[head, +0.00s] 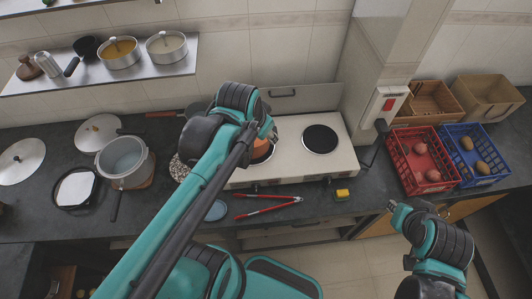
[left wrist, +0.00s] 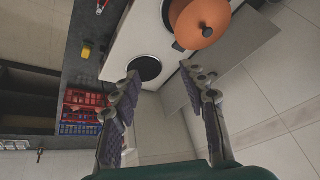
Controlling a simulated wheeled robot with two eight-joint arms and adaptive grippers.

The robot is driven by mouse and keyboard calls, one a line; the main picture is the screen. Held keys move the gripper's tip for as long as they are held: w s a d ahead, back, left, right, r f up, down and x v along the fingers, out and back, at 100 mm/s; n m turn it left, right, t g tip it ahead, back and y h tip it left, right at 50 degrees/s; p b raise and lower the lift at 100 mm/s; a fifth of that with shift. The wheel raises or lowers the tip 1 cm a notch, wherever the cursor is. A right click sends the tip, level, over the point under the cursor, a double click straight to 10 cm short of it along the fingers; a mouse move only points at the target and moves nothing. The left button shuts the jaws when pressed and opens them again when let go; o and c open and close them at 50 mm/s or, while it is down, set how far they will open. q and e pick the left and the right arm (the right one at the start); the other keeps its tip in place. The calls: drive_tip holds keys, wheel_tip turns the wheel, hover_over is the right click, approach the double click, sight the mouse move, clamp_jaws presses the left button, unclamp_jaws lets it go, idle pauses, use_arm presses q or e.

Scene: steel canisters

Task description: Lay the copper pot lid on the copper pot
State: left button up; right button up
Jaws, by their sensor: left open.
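The copper pot (head: 262,151) is on the left side of the white stove, mostly hidden by my left arm in the head view. In the left wrist view an orange copper lid (left wrist: 196,18) with a dark knob shows at the top, over the pot. It appears to cover the pot, but whether it sits flush I cannot tell. My left gripper (head: 268,131) is over the stove beside the pot. In the left wrist view its fingers (left wrist: 160,84) are spread, with nothing between them. My right gripper (head: 397,208) is at the lower right, away from the pot; its opening is unclear.
A bare burner (head: 320,139) is right of the pot. Red tongs (head: 268,209) and a yellow sponge (head: 342,194) lie in front of the stove. A steel pot (head: 122,157) and lids stand left.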

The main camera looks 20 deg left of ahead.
use_arm(q)
drive_tip(key=s+d+f+n+t, duration=0.2)
drive_tip(key=s+d, duration=0.1)
drive_tip(key=s, duration=0.2)
drive_tip(key=shift+d+f+n, duration=0.15)
drive_tip(key=shift+n, duration=0.25)
wheel_tip(320, 180, down, 14)
drive_tip(key=b, duration=1.4)
drive_tip(key=shift+f, duration=0.2)
